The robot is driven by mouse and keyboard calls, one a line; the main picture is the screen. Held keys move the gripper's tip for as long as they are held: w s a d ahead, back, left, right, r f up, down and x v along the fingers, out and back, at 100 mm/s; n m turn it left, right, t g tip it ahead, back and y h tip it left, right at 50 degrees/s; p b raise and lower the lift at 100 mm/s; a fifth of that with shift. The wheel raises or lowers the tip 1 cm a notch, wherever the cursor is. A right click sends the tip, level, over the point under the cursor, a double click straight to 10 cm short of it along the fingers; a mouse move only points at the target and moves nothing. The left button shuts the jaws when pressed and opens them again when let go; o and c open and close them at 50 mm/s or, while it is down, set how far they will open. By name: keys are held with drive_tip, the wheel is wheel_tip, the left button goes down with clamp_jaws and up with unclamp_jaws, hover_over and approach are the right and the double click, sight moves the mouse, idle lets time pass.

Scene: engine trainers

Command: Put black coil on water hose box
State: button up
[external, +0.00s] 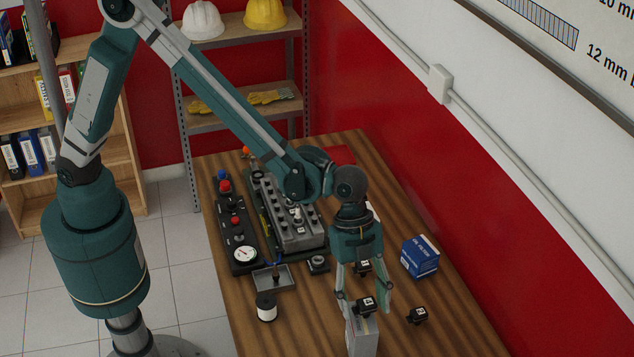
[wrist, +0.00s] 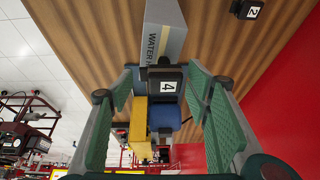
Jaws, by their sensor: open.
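The grey water hose box (external: 362,338) stands near the front of the table. In the wrist view its lettered side (wrist: 162,38) is at the top. A black coil labelled 4 (external: 365,304) appears to rest on the far end of the box's top. In the wrist view this coil (wrist: 167,86) lies between the fingers. My gripper (external: 364,300) is open and points down, with its fingers on either side of the coil. In the wrist view, gaps show between the coil and both fingers (wrist: 163,92). The contact under the coil is hidden.
Another black coil (external: 417,315), labelled 2, lies right of the box. A further dark labelled coil (external: 363,266) shows behind the fingers. A blue box (external: 420,257) stands right. An engine block (external: 290,215), gauge panel (external: 238,235) and white-sided jar (external: 266,309) are left. The front right table is clear.

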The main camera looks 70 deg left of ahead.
drive_tip(key=v, duration=1.2)
drive_tip(key=shift+b, duration=0.3)
drive_tip(key=shift+r, duration=0.1)
idle(0.4)
drive_tip(key=s+a+r+n+t, duration=0.1)
drive_tip(key=s+a+r+n, duration=0.2)
drive_tip(key=a, duration=0.7)
drive_tip(key=s+a+r+n+t+y, duration=0.1)
drive_tip(key=s+a+r+n+t, duration=0.3)
drive_tip(key=a, duration=0.6)
drive_tip(key=a+r+n+g, duration=0.15)
drive_tip(key=a+r, duration=0.25)
drive_tip(key=a, duration=0.6)
drive_tip(key=s+a+f+n+t+y, duration=0.1)
drive_tip(key=s+a+n, duration=0.4)
drive_tip(key=s+a, duration=0.3)
drive_tip(key=s+a+f+n+t+y, duration=0.1)
drive_tip(key=s+a+n, duration=0.3)
drive_tip(key=s+a, duration=0.4)
drive_tip(key=a+t+y, duration=0.1)
drive_tip(key=a, duration=0.5)
drive_tip(key=shift+s+a+n+y, duration=0.2)
drive_tip(key=shift+s+n+y, duration=0.1)
drive_tip(key=shift+s+n, duration=0.05)
